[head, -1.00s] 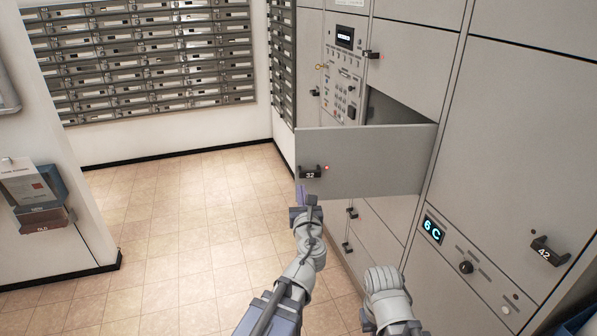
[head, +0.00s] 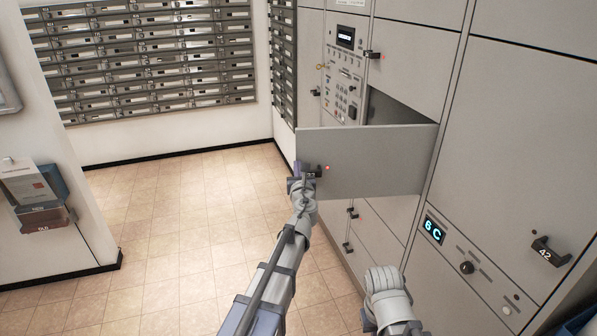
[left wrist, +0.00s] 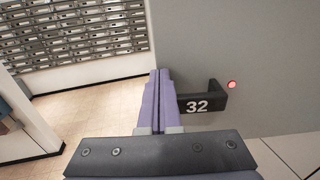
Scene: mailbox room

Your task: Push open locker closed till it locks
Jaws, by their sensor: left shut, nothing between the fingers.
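The open locker door (head: 375,160) is a grey panel swung out from the locker wall, with a dark opening (head: 390,108) behind its top edge. Its dark handle, numbered 32, (left wrist: 203,102) and a lit red light (left wrist: 231,85) show in the left wrist view. My left gripper (head: 301,168) is shut and empty at the door's free edge, in front of or beside the handle. In the left wrist view the closed purple fingers (left wrist: 158,98) are just left of the handle; I cannot tell whether they touch the door. My right gripper is not visible; only part of that arm shows.
Closed grey lockers surround the opening, including locker 42 with its handle (head: 551,251) at the right. A control panel (head: 344,75) is behind the door. Mailboxes (head: 140,55) line the far wall. The tiled floor (head: 180,230) at left is clear.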

